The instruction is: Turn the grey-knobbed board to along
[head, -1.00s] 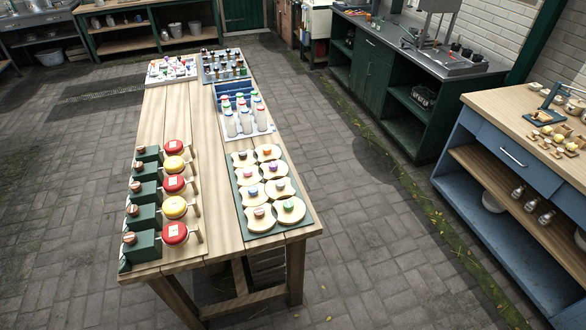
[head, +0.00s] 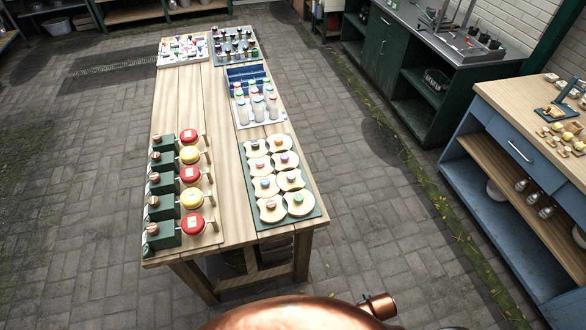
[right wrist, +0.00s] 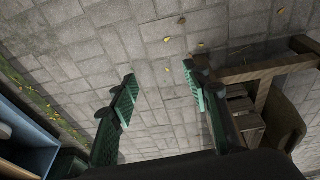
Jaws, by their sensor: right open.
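Several pale round boards with small coloured knobs lie on a dark green tray (head: 318,211) at the table's right near corner. The far-left board has a dark knob (head: 254,145) that may be the grey one; I cannot tell its colour or the board's direction for sure. Other knobs look orange, purple, blue, brown and green. My right gripper (right wrist: 160,92) is open and empty in the right wrist view, above paved floor, with no board between its fingers. It does not show in the head view. My left gripper is not in view.
Green blocks with red and yellow discs (head: 191,174) line the table's left side. White bottles (head: 257,106) stand beyond the boards. A bare wood strip (head: 228,170) runs between. A rounded copper object (head: 290,315) shows at the bottom edge. A blue bench (head: 470,165) stands right.

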